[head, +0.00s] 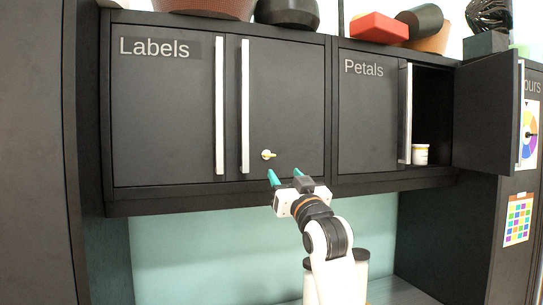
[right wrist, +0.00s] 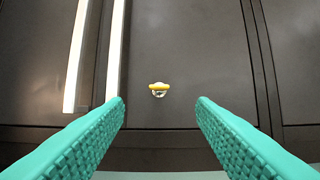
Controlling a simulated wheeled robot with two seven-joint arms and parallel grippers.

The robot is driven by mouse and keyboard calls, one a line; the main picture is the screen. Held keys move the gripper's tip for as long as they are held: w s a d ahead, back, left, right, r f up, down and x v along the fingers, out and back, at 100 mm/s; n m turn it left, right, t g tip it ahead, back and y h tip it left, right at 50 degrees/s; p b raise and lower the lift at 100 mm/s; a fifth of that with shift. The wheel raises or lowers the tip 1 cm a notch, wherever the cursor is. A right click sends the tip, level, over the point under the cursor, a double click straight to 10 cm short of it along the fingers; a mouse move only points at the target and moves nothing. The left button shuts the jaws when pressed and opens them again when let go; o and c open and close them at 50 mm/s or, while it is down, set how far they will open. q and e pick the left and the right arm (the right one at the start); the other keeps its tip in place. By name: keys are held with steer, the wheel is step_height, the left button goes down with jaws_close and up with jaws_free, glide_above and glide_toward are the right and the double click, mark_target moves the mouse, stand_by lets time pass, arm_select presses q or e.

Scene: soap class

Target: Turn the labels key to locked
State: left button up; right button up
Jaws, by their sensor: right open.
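The black Labels cabinet (head: 165,110) has two shut doors with long pale vertical handles. A small yellow key (head: 268,154) sits in a round lock low on its right door. In the right wrist view the key (right wrist: 159,86) is ahead of my right gripper, its yellow bow lying about level across the silver lock. My right gripper (head: 286,174) has teal fingers, spread apart and empty. It is just below the key in the head view, pointing up toward the door, and not touching the key. My left gripper is not in view.
The Petals cabinet (head: 365,120) is to the right, with its right door (head: 490,115) swung open and a small white jar (head: 420,154) inside. Bowls and a red block (head: 378,27) stand on top. Long handles (right wrist: 115,50) rise left of the key.

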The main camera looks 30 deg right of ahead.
mark_target(271, 156)
steer(key=p+x, duration=0.5)
steer(key=x, duration=0.4)
steer(key=shift+w+r+p, duration=0.2)
steer(key=shift+w+p, duration=0.05)
steer(key=shift+p, duration=0.1)
steer(key=shift+w+d, duration=0.1)
steer(key=shift+w, duration=0.55)
steer(key=shift+c, duration=0.5)
jaws_close()
steer(key=shift+s, duration=0.1)
